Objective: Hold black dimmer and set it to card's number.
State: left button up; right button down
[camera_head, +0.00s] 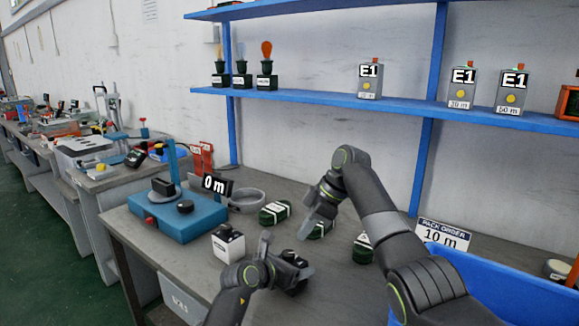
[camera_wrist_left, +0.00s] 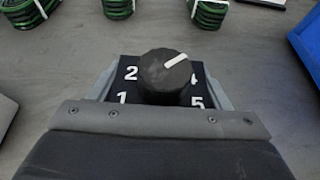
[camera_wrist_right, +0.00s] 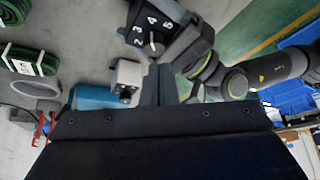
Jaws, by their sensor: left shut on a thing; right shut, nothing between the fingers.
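The black dimmer (camera_wrist_left: 128,90) is held between the fingers of my left gripper (camera_wrist_left: 165,95), above the grey bench. Its round black knob (camera_wrist_left: 165,72) has a white mark pointing up and right, towards the 4. The 1, 2, 4 and 5 show; the 3 is hidden behind the knob. The dimmer (camera_wrist_right: 150,22) also shows in the right wrist view, with its knob and numbers. My right gripper (camera_head: 308,228) is shut and empty, above and behind the dimmer in the head view. A white card (camera_head: 443,236) reads "PACK ORDER 10 m".
A blue machine (camera_head: 180,215) with a "0 m" display (camera_head: 216,185) stands left. A white box (camera_head: 228,243) is near my left gripper. Green coils (camera_head: 275,212) lie behind. A blue bin (camera_head: 500,285) is at right. E1 boxes (camera_head: 370,80) stand on the shelf.

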jog(key=shift+w+d+r, duration=0.1)
jog(key=shift+w+r, duration=0.1)
jog(key=shift+w, duration=0.35)
jog(key=shift+w+r, duration=0.2)
jog(key=shift+w, duration=0.35)
jog(key=shift+f, duration=3.5)
jog(key=shift+s+a, duration=0.15)
jog(key=shift+a, duration=0.25)
pick_arm(q)
jog(key=shift+d, duration=0.1)
pick_arm(e)
jog(key=shift+s+a, duration=0.1)
jog(key=shift+s, duration=0.85)
notch_tip(320, 180, up, 6)
send_over(294, 262)
jog(key=s+d, duration=0.1)
jog(key=d, duration=0.2)
jog(key=shift+s, duration=0.2)
